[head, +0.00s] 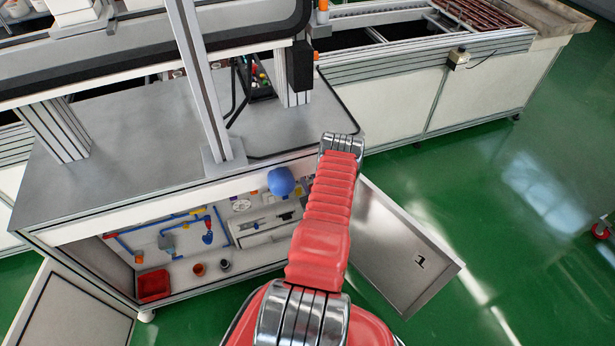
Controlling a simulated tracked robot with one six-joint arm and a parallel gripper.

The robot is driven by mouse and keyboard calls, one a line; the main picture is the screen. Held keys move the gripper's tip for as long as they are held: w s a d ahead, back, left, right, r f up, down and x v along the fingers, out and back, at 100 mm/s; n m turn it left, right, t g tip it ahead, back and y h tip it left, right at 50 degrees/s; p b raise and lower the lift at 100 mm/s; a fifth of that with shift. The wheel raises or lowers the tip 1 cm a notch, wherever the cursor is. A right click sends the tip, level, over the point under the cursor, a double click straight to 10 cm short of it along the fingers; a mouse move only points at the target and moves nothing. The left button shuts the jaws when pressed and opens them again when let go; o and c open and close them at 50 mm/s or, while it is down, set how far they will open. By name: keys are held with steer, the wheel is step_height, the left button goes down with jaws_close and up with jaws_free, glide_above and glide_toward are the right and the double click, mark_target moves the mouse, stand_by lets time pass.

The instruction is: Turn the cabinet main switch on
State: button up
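The cabinet (120,213) stands under the grey worktop with both doors swung open. Inside are blue pipes with valve-like fittings (207,238), a round white gauge (241,204) and pale box-shaped parts (262,222). A rounded blue object (281,181) shows at the cabinet's upper front edge, left of my red arm; I cannot tell what it is fixed to. I cannot make out which part is the main switch or how it is set. My arm reaches up across the cabinet's right side and hides part of its inside. My gripper's fingers do not show.
A red bin (153,285) and an orange cup (199,269) sit low inside the cabinet. A conveyor (420,55) runs behind.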

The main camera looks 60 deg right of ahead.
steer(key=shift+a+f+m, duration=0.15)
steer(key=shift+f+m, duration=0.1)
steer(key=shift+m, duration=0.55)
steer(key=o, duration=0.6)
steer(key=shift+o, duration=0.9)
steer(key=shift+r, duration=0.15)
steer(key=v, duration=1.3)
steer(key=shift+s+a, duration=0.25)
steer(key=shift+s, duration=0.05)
